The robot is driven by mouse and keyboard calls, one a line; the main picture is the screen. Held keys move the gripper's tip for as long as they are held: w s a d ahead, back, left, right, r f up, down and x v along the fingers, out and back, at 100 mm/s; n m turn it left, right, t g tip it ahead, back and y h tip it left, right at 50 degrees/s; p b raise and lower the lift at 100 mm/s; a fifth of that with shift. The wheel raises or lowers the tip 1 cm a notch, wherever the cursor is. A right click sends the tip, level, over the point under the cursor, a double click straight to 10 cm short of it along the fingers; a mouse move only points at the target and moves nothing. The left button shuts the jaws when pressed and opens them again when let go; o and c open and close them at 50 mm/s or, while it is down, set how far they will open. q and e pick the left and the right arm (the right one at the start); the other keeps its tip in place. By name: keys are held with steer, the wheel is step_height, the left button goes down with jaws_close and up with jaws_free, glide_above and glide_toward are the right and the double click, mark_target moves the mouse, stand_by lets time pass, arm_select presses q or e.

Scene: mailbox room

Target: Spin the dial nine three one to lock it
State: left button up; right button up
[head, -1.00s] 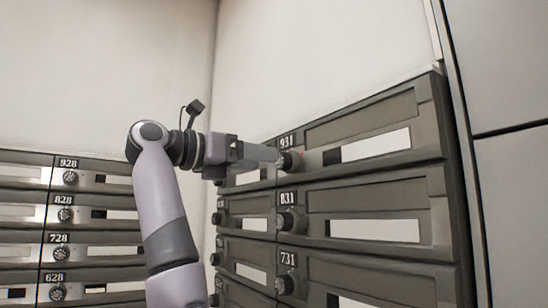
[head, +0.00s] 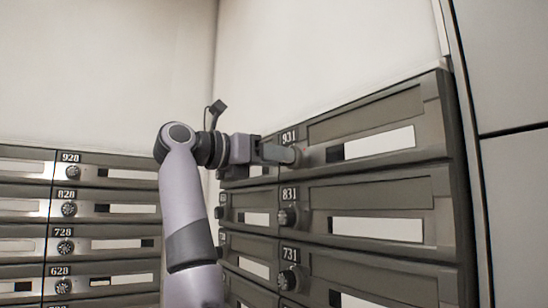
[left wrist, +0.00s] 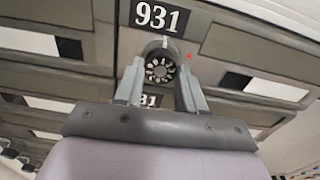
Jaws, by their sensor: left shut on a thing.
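The mailbox door marked 931 (head: 375,120) is at the top of the right-hand bank, and its number plate (left wrist: 157,18) shows upright in the left wrist view. Its round dark dial (left wrist: 160,68) with light marks sits below the plate. My left gripper (head: 291,155) reaches in from the left and is shut on this dial. In the left wrist view the two fingers (left wrist: 160,82) stand on either side of the dial. In the head view the fingers hide most of the dial. My right gripper is not in view.
Doors 831 (head: 380,195) and 731 (head: 375,262), each with its own dial, lie below. Another mailbox bank (head: 105,195) stands at the left. A small red dot (left wrist: 189,55) shows beside the dial. Plain wall is above.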

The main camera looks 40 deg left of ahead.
arm_select(q)
steer(key=shift+m, duration=0.3)
steer(key=shift+r+m, duration=0.15)
steer(key=shift+m, duration=8.45)
steer(key=shift+r+m, duration=0.1)
steer(key=shift+m, duration=8.5)
steer(key=o, duration=1.1)
steer(key=shift+c, duration=0.2)
